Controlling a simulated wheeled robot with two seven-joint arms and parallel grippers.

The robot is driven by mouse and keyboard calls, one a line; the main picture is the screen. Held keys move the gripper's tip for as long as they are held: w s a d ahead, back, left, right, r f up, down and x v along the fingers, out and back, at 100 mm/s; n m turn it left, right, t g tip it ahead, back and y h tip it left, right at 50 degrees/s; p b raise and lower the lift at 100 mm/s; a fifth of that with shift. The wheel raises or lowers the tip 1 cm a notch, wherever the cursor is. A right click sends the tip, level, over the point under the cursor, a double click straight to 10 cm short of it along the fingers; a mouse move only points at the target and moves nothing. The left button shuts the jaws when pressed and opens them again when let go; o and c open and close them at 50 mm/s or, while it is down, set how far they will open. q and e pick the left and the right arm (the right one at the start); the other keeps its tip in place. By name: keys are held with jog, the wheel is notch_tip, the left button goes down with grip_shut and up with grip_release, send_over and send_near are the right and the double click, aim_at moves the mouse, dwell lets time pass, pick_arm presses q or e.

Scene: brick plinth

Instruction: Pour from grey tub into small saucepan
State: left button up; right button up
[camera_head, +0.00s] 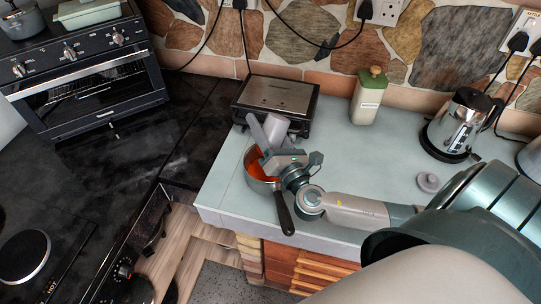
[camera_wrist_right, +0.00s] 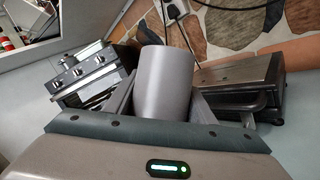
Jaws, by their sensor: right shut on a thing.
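The grey tub (camera_head: 277,127) is held by my right gripper (camera_head: 270,143) above the far side of the small saucepan and looks tilted. The tub (camera_wrist_right: 164,84) stands between the two fingers in the right wrist view; its inside and any contents are hidden. The small saucepan (camera_head: 258,172) sits near the counter's left front edge, with an orange-red inside and a dark handle pointing to the front. My gripper covers part of it. I cannot tell whether the orange is contents or lining. My left gripper is not in view.
A contact grill (camera_head: 276,98) stands just behind the saucepan; it is on the right in the wrist view (camera_wrist_right: 241,82). A bottle with a green top (camera_head: 368,97), a kettle (camera_head: 459,122) and a small grey lid-like disc (camera_head: 428,182) are on the pale counter (camera_head: 345,150).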

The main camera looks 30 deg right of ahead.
jog(key=shift+a, duration=0.2)
jog(key=shift+w+d, duration=0.15)
jog(key=shift+d, duration=0.1)
jog(key=shift+d+r+m+g+p, duration=0.3)
jog(key=shift+m+g+p, duration=0.2)
jog(key=shift+m+p, duration=0.45)
jog(key=shift+d+f+m+h, duration=0.2)
jog(key=shift+m+h, duration=0.1)
jog(key=shift+m, duration=0.35)
jog(key=f, duration=0.1)
jog(key=m+g, duration=0.1)
jog(key=d+f+m, duration=0.1)
jog(key=shift+w+f+g, duration=0.25)
jog(key=shift+f+g, duration=0.05)
jog(key=shift+f, duration=0.05)
jog(key=shift+d+m, duration=0.1)
jog(key=shift+m, duration=0.3)
